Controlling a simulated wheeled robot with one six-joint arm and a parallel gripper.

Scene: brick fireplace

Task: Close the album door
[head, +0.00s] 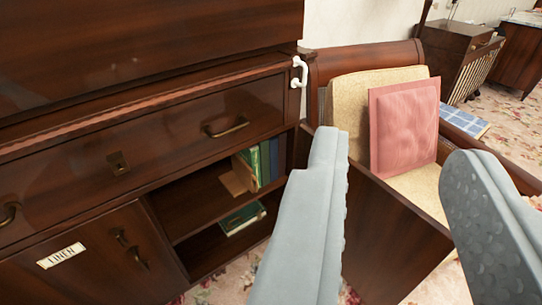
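A dark wooden cabinet has an open compartment (195,212) with several books inside. A dark brown panel (385,245), which looks like the album door standing open, juts out to the right of this compartment. No album label shows on it. My gripper (392,150) is open, with one grey finger left of centre and the other at the right edge. The panel shows between the fingers, and the left finger hides part of it and its hinge side. I cannot tell whether either finger touches it. Nothing is held.
A shut door with a LINEN label (62,256) is at lower left, below a drawer with a brass handle (226,127). A white hook-like handle (298,72) is on the cabinet's corner. A sofa or chair with a pink cushion (404,125) stands behind the panel. Flowered carpet shows below.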

